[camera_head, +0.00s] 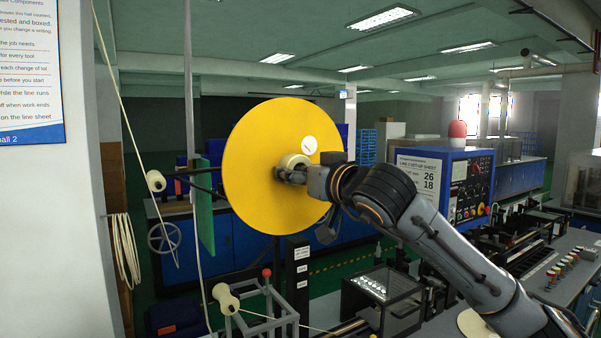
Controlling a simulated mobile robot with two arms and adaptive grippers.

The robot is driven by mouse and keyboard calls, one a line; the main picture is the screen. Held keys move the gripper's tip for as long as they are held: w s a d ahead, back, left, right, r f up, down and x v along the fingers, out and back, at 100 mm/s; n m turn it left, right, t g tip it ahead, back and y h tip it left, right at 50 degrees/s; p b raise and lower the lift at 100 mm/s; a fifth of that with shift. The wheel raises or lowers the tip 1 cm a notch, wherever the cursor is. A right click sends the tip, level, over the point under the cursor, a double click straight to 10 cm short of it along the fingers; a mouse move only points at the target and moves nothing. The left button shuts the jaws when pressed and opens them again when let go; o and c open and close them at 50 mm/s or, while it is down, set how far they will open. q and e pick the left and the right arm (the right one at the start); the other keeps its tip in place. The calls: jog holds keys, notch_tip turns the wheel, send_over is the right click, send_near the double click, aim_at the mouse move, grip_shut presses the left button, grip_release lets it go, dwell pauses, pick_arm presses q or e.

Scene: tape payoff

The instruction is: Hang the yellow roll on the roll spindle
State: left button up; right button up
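The yellow roll (255,150) is a large upright disc in the middle of the camera_head view, with a pale core (293,162) sticking out of its face and a round white label (309,145). My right gripper (290,175), on the arm from the right, is at this core and appears shut on it. The fingertips partly overlap the core. I cannot clearly make out the roll spindle. Dark rods (190,171) show left of the disc, but what lies behind the disc is hidden, so I cannot tell whether the roll is on a spindle. My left gripper is not in view.
A green panel (204,210) stands just left of the roll. Cream guide rollers (156,181) and (226,299) carry thin tape. A metal frame with a red knob (267,272) stands below. A blue control box (455,185) and machine bench are at right.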

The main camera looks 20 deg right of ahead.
jog(key=shift+f+b, duration=0.15)
jog(key=shift+b, duration=0.2)
dwell(0.3)
jog(key=o, duration=1.7)
jog(key=shift+s, duration=0.1)
jog(key=shift+f, duration=0.15)
jog(key=s+d, duration=0.1)
jog(key=s, duration=1.1)
jog(key=shift+d, duration=0.35)
